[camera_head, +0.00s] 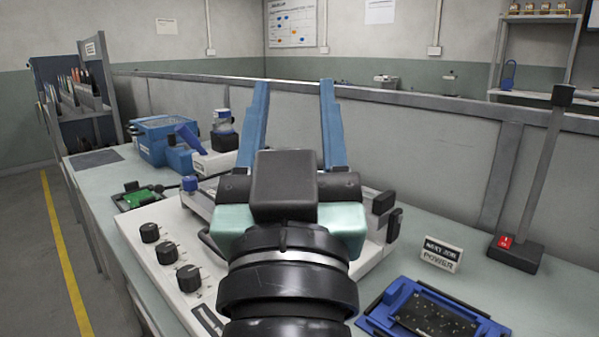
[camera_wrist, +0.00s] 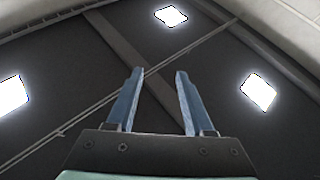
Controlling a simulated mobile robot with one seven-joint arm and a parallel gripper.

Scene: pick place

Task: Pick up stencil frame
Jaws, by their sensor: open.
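A blue frame around a dark plate with small marks or holes, which looks like the stencil frame (camera_head: 381,318), lies on the bench at the lower right of the head view, partly cut off by the bottom edge. My gripper (camera_head: 293,83) is raised in the middle of the head view, to the left of the frame and apart from it. Its two blue fingers are spread with nothing between them. The wrist view shows the open gripper (camera_wrist: 160,72) pointing at the ceiling, with no frame in sight.
A white machine with black knobs (camera_head: 167,252) stands behind my arm. A "POWER" sign (camera_head: 440,254) and a dark post on a base (camera_head: 515,252) stand near the blue frame. A grey partition (camera_head: 420,150) borders the back.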

